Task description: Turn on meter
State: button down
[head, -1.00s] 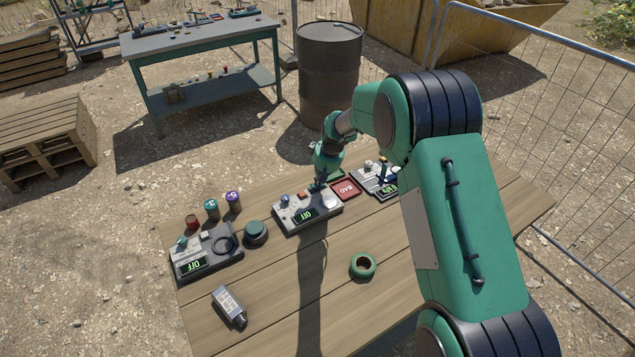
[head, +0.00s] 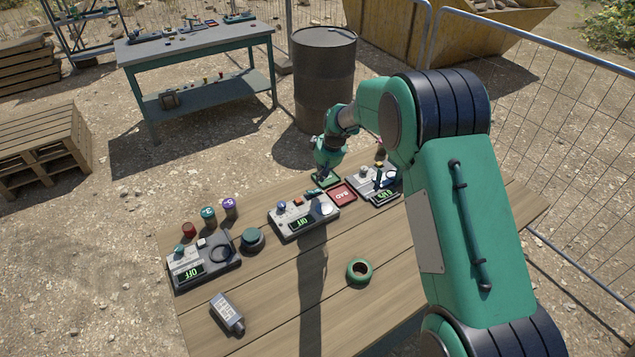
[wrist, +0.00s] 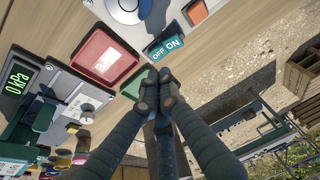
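The middle meter (head: 302,222) lies on the wooden table, its green screen reading OFF. Its teal rocker switch (wrist: 165,48), marked OFF and ON, shows in the wrist view just beyond my fingertips. The orange button (wrist: 197,12) sits beside it. My gripper (wrist: 158,86) is shut, fingertips together with nothing visible between them. In the head view my gripper (head: 315,192) is at the far edge of the middle meter; I cannot tell whether it touches. The left meter (head: 203,262) also reads OFF. The right meter (head: 372,186) has a lit screen, reading 0 kPa in the wrist view (wrist: 18,80).
A red tray (head: 342,195) marked BAD and a green tray (wrist: 131,88) lie between the middle and right meters. A green ring (head: 359,271), a grey handheld device (head: 227,313) and several small canisters (head: 208,216) are on the table. The front middle is mostly clear.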

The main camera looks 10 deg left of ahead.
jog(key=p+v, duration=0.1)
jog(key=v, duration=0.8)
jog(key=shift+w+d, duration=0.2)
jog(key=shift+d, duration=0.2)
jog(key=shift+s+a+r+g+y+b, duration=0.3)
jog(key=shift+r+g+y+b, duration=0.1)
jog(key=shift+g+b, duration=0.15)
jog(key=shift+f, duration=0.1)
jog(key=b, duration=0.2)
send_over(311, 191)
jog(key=d, duration=0.2)
notch_tip(311, 191, down, 11)
jog(key=shift+w+r, duration=0.1)
jog(key=shift+w, duration=0.05)
jog(key=shift+s+a+f, duration=0.15)
jog(key=shift+s+f, duration=0.05)
jog(key=shift+f, duration=0.3)
jog(key=shift+s+a+f, duration=0.15)
jog(key=shift+s+f, duration=0.05)
jog(key=shift+f, duration=0.3)
